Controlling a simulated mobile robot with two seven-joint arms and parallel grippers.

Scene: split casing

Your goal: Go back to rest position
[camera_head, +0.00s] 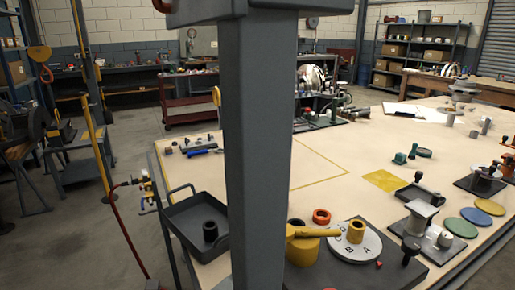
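Neither of my grippers shows in the head view, so whether they are open, shut or holding something is not visible. The large worktable (330,197) has a pale top and fills the right half of the view. At its near side, a round light disc (346,246) marked with letters sits on a dark plate. A yellow part with an arm (303,243) stands beside the disc, and a yellow ring-like part (356,231) is on it. An orange-red ring (321,216) lies just behind. A dark grey upright hides the middle of the view.
A dark tray (199,213) holding a black cylinder (210,231) is at the table's left side. Green (460,227), blue (475,216) and yellow (490,206) discs lie at right near a grey fixture (420,219). Open floor (70,245) lies at left.

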